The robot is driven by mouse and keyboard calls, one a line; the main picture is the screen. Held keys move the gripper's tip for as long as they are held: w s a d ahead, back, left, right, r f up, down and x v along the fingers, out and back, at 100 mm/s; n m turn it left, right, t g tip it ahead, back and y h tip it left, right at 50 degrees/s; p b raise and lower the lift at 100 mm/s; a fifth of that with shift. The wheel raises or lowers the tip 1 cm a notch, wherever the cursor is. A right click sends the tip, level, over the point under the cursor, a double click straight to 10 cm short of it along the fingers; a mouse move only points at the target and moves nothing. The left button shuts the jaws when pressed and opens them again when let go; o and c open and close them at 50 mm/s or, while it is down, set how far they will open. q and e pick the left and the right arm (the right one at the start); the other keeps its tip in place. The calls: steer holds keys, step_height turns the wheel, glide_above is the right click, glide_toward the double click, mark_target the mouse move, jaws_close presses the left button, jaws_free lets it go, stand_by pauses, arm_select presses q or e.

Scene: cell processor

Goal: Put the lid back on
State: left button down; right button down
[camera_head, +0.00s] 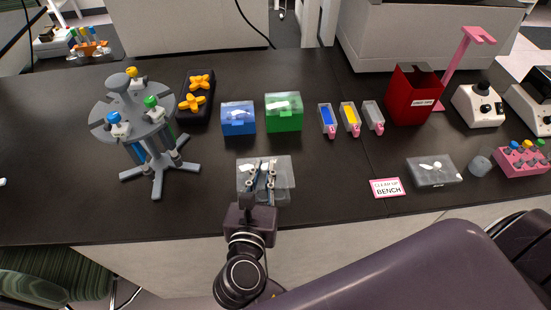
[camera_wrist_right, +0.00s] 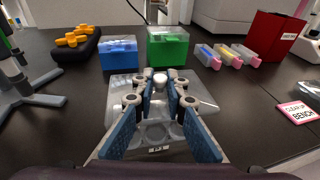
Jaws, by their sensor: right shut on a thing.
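A clear, flat, see-through lid (camera_head: 284,170) is at the front middle of the black bench. It also shows in the right wrist view (camera_wrist_right: 203,104), around and under the fingers. My right gripper (camera_head: 262,172) is over its middle, with its fingers closed on the lid near a small whitish knob (camera_wrist_right: 160,81). The fingers hide part of the lid, and I cannot tell whether it touches the bench or a box below. A low clear box (camera_head: 420,174) with small white pieces lies farther right. My left gripper is not in view.
A grey tube carousel (camera_head: 133,118) stands to the left. Blue (camera_head: 238,122) and green (camera_head: 284,116) boxes stand behind the lid, with small clear trays (camera_head: 350,122) to their right. A pink-edged bench sign (camera_head: 387,188) lies right. Bench between lid and sign is free.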

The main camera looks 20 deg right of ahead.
steer(key=shift+w+a+f+y, duration=0.1)
steer(key=shift+a+y, duration=0.2)
steer(key=shift+a, duration=0.05)
steer(key=shift+p, duration=0.4)
steer(key=shift+f+b, duration=0.45)
steer(key=shift+f, duration=1.65)
steer(key=shift+f+p, duration=0.15)
steer(key=shift+p, duration=0.15)
steer(key=shift+f, duration=0.15)
